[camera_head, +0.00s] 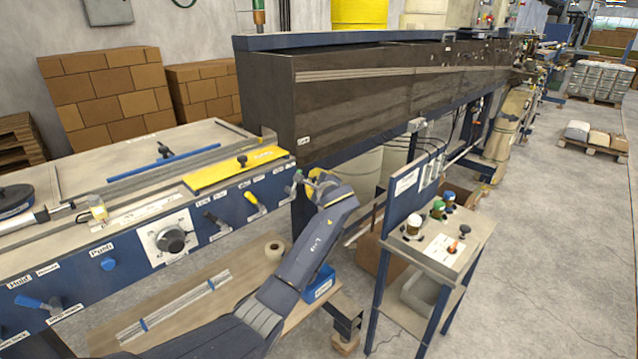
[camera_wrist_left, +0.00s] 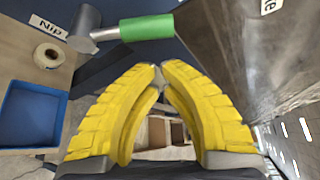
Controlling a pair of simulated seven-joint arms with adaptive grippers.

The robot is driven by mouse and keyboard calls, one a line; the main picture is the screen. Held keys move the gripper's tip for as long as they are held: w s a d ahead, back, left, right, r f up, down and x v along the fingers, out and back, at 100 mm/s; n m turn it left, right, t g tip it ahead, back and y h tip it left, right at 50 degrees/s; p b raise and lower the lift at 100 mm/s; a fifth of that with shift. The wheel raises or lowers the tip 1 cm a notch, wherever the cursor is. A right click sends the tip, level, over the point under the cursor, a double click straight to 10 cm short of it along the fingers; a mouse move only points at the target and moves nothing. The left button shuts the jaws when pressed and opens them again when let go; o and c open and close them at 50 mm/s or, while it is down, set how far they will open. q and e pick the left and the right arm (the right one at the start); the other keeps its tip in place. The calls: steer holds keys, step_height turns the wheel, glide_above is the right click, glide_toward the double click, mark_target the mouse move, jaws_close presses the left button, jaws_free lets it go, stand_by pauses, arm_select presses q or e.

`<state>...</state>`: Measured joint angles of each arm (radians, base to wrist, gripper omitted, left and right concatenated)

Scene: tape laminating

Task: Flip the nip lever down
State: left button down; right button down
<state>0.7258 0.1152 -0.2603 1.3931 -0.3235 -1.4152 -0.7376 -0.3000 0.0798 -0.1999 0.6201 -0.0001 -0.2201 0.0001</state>
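The nip lever (camera_wrist_left: 147,27) has a green handle on a grey metal hub in the left wrist view, beside the "Nip" label (camera_wrist_left: 48,27). In the head view the lever (camera_head: 297,176) is small at the right end of the blue front panel, partly covered by my gripper. My left gripper (camera_wrist_left: 160,78) has yellow fingers whose tips meet, with nothing seen between them. The green handle lies just beyond the fingertips, apart from them in the picture. In the head view this gripper (camera_head: 316,184) is at the panel's right corner. My right gripper is not in view.
A yellow-handled lever (camera_head: 256,203) and a round dial (camera_head: 172,240) are on the panel to the left. A dark machine housing (camera_head: 340,105) rises behind. A small cart (camera_head: 440,245) stands right. A blue bin (camera_wrist_left: 33,112) and tape roll (camera_wrist_left: 48,55) are below.

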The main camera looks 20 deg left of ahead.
arm_select(q)
steer(key=shift+s+a+r, duration=0.55)
steer(key=shift+s+a, duration=0.05)
steer(key=shift+s, duration=0.2)
